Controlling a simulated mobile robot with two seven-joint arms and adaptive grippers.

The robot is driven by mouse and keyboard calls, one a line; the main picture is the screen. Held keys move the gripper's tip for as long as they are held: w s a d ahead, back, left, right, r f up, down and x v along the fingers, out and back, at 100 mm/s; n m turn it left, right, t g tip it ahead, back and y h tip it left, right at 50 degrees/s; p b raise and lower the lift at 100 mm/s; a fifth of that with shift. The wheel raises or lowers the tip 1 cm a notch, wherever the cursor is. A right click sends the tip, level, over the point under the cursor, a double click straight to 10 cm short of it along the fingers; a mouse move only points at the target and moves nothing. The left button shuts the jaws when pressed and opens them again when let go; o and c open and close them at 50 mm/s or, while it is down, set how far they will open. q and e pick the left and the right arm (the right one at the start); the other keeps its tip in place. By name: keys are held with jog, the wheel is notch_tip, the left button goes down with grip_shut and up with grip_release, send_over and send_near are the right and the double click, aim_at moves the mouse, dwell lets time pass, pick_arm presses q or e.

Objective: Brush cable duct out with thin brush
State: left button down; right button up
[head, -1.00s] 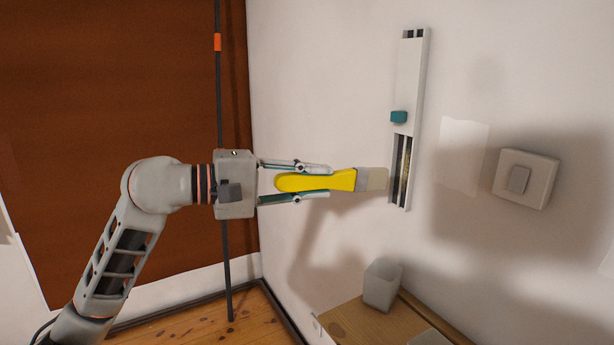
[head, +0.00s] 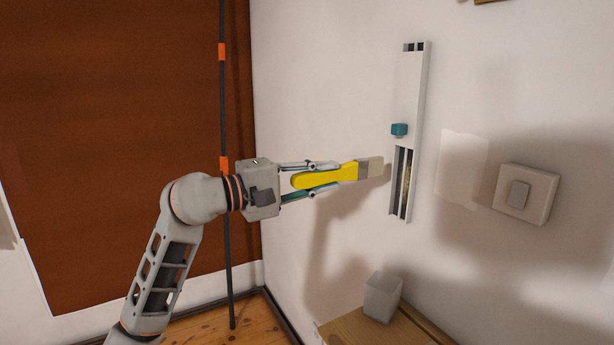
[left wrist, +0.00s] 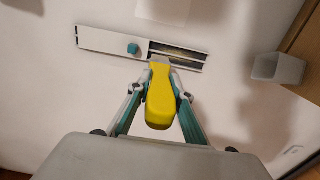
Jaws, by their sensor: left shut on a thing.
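A white cable duct (head: 409,90) is fixed upright on the wall. A teal block (head: 399,130) sits on its front, and below the block the channel (head: 402,183) is uncovered, with something yellowish-brown inside. My left gripper (head: 332,178) is shut on the yellow handle of a thin brush (head: 326,177). The brush's pale bristles (head: 376,167) point right, at the left side of the open channel; I cannot tell whether they touch it. In the left wrist view, the brush (left wrist: 160,100) reaches the duct (left wrist: 110,42) at the open section. My right gripper is not in view.
A wall switch (head: 526,194) and a pale patch (head: 461,168) are right of the duct. A translucent cup (head: 382,297) stands on a wooden surface (head: 355,331) below. A dark pole (head: 226,240) stands behind my left arm.

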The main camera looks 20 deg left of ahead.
aim_at(355, 171)
pick_arm(q)
jog(key=shift+x, duration=3.7)
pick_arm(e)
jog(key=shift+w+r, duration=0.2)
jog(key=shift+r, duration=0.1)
pick_arm(q)
jog(key=shift+w+d, duration=0.25)
jog(key=shift+w, duration=0.15)
